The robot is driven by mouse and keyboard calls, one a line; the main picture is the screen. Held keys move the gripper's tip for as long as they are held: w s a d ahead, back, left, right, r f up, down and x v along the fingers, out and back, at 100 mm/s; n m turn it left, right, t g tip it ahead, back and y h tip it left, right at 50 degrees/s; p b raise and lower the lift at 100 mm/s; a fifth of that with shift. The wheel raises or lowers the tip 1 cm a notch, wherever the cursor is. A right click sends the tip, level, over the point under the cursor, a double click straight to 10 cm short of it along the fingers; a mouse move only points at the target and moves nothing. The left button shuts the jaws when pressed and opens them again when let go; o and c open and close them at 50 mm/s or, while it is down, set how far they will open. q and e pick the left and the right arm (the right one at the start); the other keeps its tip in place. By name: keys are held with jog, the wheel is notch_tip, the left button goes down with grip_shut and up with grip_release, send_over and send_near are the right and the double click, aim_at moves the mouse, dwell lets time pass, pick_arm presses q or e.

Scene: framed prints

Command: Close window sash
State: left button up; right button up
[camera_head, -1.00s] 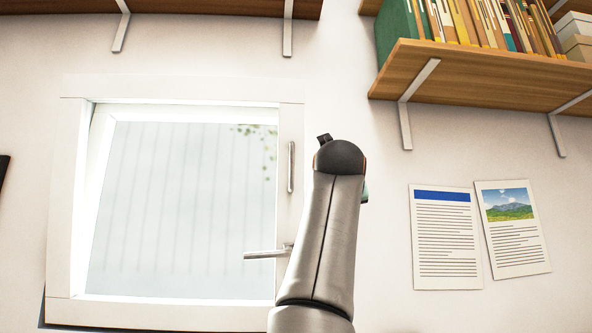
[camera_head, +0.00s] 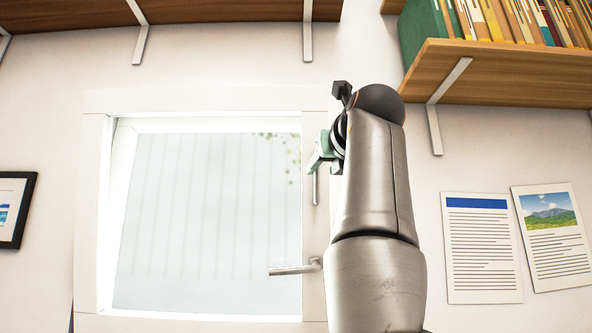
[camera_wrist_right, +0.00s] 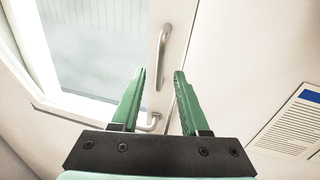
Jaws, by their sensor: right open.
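The window sash (camera_head: 122,185) is white-framed around a bright pane and sits within a white window frame (camera_head: 92,200). How far the sash stands open is unclear. A vertical metal pull handle (camera_head: 316,187) and a lever handle (camera_head: 292,269) are at its right side. My right gripper (camera_head: 318,157), with green fingers, is near the top of the pull handle in the head view. In the right wrist view, my right gripper (camera_wrist_right: 160,72) is open and empty, with the pull handle (camera_wrist_right: 163,55) beyond its fingertips and the lever handle (camera_wrist_right: 151,123) partly between the fingers. Contact is not visible.
A wooden shelf (camera_head: 500,75) with books is at upper right, and another shelf (camera_head: 215,12) runs above the window. Two printed sheets (camera_head: 481,245) hang at right. A framed print (camera_head: 14,210) hangs at left. My right arm covers the wall beside the window.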

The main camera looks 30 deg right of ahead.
aim_at(318, 174)
jog(key=shift+p+x, duration=0.55)
jog(key=shift+x, duration=0.7)
jog(key=shift+w+d, duration=0.2)
jog(key=shift+w, duration=0.25)
pick_arm(q)
notch_tip(318, 174, up, 2)
jog(key=shift+d+r, duration=0.1)
pick_arm(e)
grip_shut()
